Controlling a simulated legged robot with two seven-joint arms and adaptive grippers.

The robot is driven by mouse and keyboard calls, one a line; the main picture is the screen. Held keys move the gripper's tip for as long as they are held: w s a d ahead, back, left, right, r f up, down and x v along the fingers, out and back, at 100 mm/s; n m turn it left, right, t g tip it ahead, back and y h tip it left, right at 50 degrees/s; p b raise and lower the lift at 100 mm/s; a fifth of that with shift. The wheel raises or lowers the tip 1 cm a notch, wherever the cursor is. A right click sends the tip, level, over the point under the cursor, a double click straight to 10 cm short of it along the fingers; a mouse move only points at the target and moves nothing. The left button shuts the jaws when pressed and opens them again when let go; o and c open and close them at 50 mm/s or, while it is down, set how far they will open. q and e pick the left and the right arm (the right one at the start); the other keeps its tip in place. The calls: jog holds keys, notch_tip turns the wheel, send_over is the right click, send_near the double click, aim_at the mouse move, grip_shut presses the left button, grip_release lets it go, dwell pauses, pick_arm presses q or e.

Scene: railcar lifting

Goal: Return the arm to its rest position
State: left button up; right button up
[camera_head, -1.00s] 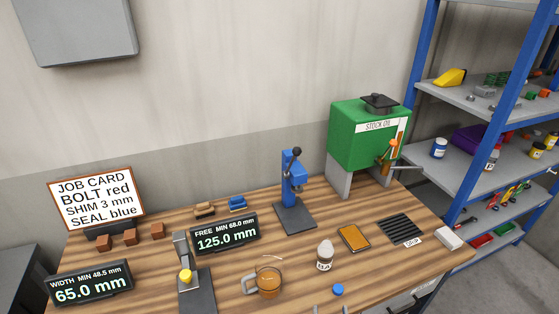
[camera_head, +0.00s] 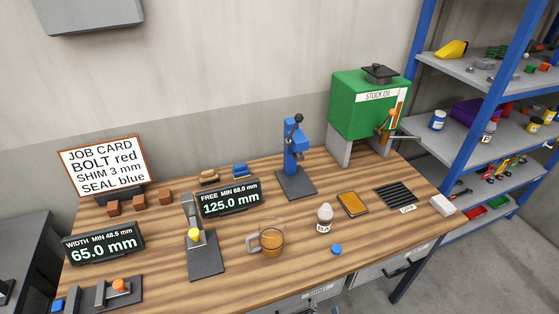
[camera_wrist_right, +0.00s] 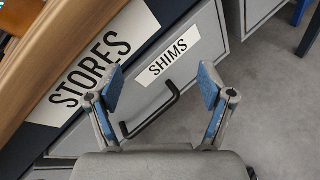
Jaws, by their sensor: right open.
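My right gripper (camera_wrist_right: 161,85) shows in the right wrist view, with its two blue-padded fingers spread wide and nothing between them. It hangs in front of the bench's drawer fronts, and the black handle (camera_wrist_right: 150,112) of the drawer labelled SHIMS (camera_wrist_right: 175,55) appears between and behind the fingers. I cannot tell whether it touches the handle. In the head view neither gripper shows. My left gripper is out of view.
The wooden bench (camera_head: 370,232) carries a glass mug (camera_head: 270,243), a white bottle (camera_head: 324,217), a blue press (camera_head: 293,160), a green stock oil tank (camera_head: 360,120) and two readouts. Blue-posted shelves (camera_head: 480,70) stand at right. Grey floor is clear at lower right.

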jog(key=s+d+f+m+g, duration=0.15)
jog(key=s+f+m, duration=0.3)
jog(key=f, duration=0.45)
jog(key=s+d+f+m+g, duration=0.1)
jog(key=s+f+m+g, duration=0.25)
jog(key=s+f, duration=0.4)
jog(key=s+d+f+m+g, duration=0.2)
jog(key=s+f+m, duration=0.25)
jog(key=f, duration=0.55)
jog(key=s+d+f+m+g, duration=0.1)
jog(key=s+f+m+g, duration=0.1)
jog(key=s+m, duration=0.3)
jog(key=s+d+f+m+g, duration=0.2)
jog(key=s+f+m, duration=0.3)
jog(key=s, duration=0.5)
jog(key=s+d+f+m+g, duration=0.1)
jog(key=s+f+m, duration=0.3)
jog(key=s, duration=0.4)
jog(key=shift+d+f+m+g, duration=0.15)
jog(key=shift+f+m+g, duration=0.05)
jog(key=shift+m+g, duration=0.4)
